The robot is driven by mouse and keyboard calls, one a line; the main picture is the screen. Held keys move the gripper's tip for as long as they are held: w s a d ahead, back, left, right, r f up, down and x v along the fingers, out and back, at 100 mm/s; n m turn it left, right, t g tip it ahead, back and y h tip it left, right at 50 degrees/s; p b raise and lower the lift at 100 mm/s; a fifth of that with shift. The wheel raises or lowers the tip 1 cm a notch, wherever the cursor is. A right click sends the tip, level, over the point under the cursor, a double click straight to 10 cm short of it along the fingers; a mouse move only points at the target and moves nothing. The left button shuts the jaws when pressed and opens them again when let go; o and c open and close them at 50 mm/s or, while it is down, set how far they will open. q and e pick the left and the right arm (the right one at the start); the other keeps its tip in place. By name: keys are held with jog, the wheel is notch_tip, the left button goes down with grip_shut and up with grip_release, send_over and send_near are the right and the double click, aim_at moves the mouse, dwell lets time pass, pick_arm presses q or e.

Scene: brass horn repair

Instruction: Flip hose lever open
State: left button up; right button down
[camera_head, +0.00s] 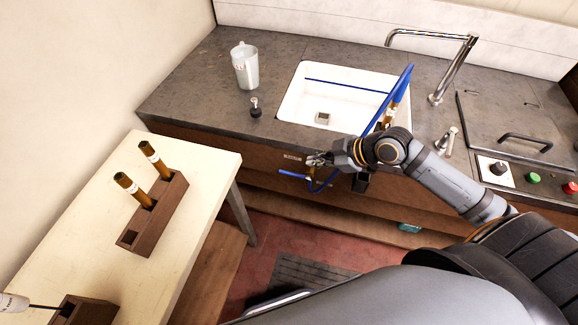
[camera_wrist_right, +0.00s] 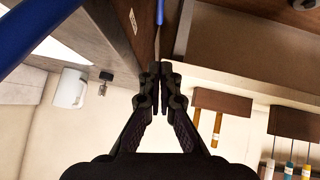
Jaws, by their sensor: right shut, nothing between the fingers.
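The hose lever (camera_head: 293,175) is a small blue handle at the front face of the counter, below the sink. A blue hose (camera_head: 398,88) rises over the sink's right side, and a blue loop hangs beside the lever. My right gripper (camera_head: 316,160) is at the counter front, just right of and above the lever in the head view. In the right wrist view the gripper (camera_wrist_right: 160,70) is shut and empty. A blue piece with a thin metal stem (camera_wrist_right: 160,12) shows beyond its tips; I cannot tell whether they touch. My left gripper is not in view.
The white sink (camera_head: 290,112) has a chrome faucet (camera_head: 455,65) at its right. A jug (camera_head: 245,66) and a small black-based item (camera_head: 256,107) stand left of it. A cream table (camera_head: 85,205) holds a wooden rack (camera_head: 160,218). Floor between table and counter is open.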

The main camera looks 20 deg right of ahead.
jog(key=b, duration=0.1)
send_over(284, 172)
jog(key=s+d, duration=0.2)
jog(key=s, duration=0.1)
notch_tip(284, 172, down, 7)
jog(key=f, duration=0.3)
jog(key=shift+w, duration=0.35)
jog(key=shift+f, duration=0.5)
jog(key=shift+w+d, duration=0.1)
jog(key=shift+w, duration=0.05)
